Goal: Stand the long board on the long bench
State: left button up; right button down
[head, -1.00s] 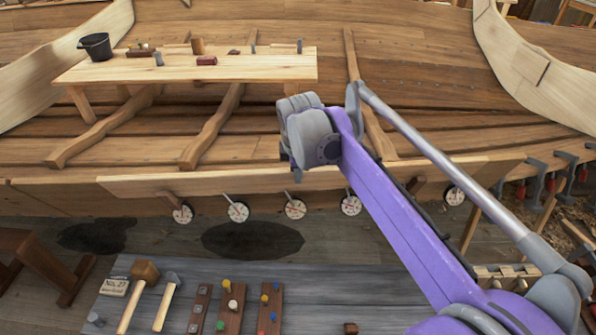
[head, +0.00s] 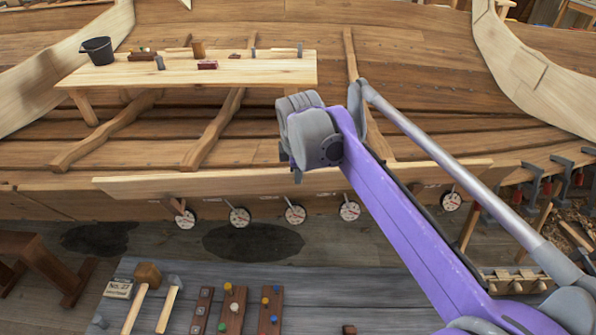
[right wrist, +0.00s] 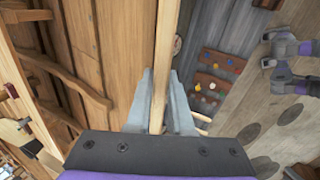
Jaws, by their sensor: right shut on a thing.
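The long board (head: 215,184) is a pale narrow plank, held nearly level across the front of the hull in the head view. My right gripper (head: 298,174) is shut on it near its middle, reaching from above. In the right wrist view the board (right wrist: 165,50) runs away between the fingers (right wrist: 159,98), which close on both its sides. My arm hides part of its right half in the head view. A long pale wooden bench (head: 235,74) stands behind it at upper left.
The bench carries a black bucket (head: 97,50), a red block (head: 207,65) and several small tools. Round white discs (head: 295,214) sit below the board. Clamps (head: 530,180) line the right. A grey surface (head: 390,300) in front holds mallets (head: 148,275) and peg racks (head: 234,310).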

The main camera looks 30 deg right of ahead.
jog(key=p+v, duration=0.3)
jog(key=v, duration=0.2)
jog(key=shift+r+p, duration=0.25)
jog(key=shift+p, duration=0.05)
dwell(0.4)
jog(key=shift+s, duration=0.15)
jog(key=s+a+f+b, duration=0.1)
jog(key=s+a+f, duration=0.2)
jog(key=s, duration=0.4)
jog(key=shift+s+a, duration=0.25)
jog(key=shift+a, duration=0.1)
dwell(0.5)
jog(key=shift+f, duration=0.1)
